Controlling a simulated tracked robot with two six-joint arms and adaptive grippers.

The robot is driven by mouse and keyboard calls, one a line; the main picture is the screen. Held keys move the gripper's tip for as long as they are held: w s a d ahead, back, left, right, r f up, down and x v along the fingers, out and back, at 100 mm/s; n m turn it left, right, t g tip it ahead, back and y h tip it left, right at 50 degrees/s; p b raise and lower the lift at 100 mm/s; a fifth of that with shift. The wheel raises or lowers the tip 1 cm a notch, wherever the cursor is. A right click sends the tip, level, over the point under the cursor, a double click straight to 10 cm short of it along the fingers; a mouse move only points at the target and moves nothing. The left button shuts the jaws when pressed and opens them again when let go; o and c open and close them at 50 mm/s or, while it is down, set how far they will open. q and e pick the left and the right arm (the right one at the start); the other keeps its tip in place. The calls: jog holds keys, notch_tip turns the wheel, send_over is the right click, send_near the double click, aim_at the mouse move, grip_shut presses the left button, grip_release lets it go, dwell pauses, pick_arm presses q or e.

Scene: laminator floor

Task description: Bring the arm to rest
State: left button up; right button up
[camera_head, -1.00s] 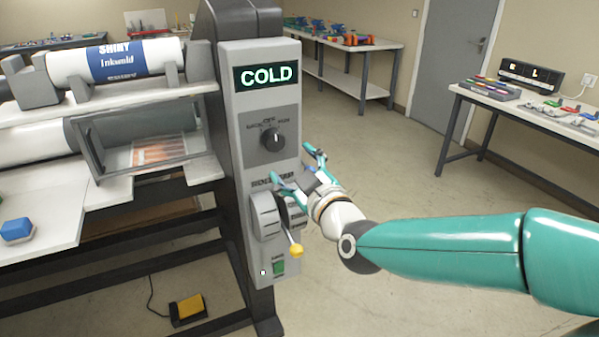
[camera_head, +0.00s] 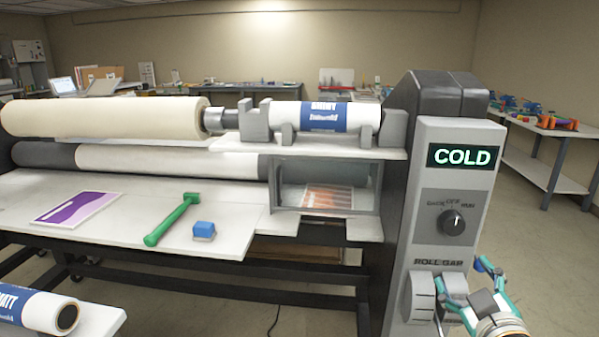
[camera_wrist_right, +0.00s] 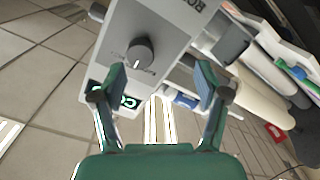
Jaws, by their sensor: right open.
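My right gripper (camera_head: 460,277) is at the lower right of the head view, beside the roll gap control (camera_head: 420,296) on the laminator's grey control panel (camera_head: 409,205). Its two fingers are spread, with nothing between them. In the right wrist view the open fingers (camera_wrist_right: 160,80) stand apart in front of the panel, and the selector knob (camera_wrist_right: 139,50) shows beyond them. I cannot tell whether a finger touches the panel. The panel's display (camera_head: 462,157) reads COLD. The selector knob also shows in the head view (camera_head: 453,223). My left gripper is not in view.
A film roll (camera_head: 40,309) lies at the lower left. Open floor (camera_head: 545,240) lies right of the panel, before a back table (camera_head: 545,172).

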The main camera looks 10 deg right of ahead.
jog(key=a+f+n+g+y+p, duration=0.15)
jog(key=a+f+g, duration=0.3)
jog(key=f, duration=0.95)
jog(key=a+f+g+y, duration=0.3)
jog(key=a+f, duration=0.2)
jog(key=f, duration=0.8)
jog(key=s+a+f+m+g+y, duration=0.1)
jog(key=s+a+f+m+g, duration=0.3)
jog(key=s+f, duration=0.5)
jog(key=s+a+f+m+g+y, duration=0.2)
jog(key=s+a+f+m+g, duration=0.1)
jog(key=s+a+f, duration=0.4)
jog(key=shift+s+f+m+g+p, duration=0.35)
jog(key=shift+s+f+g, duration=0.4)
jog(key=shift+s+f, duration=0.4)
jog(key=shift+w+a+f, duration=0.1)
jog(key=shift+w+f, duration=0.05)
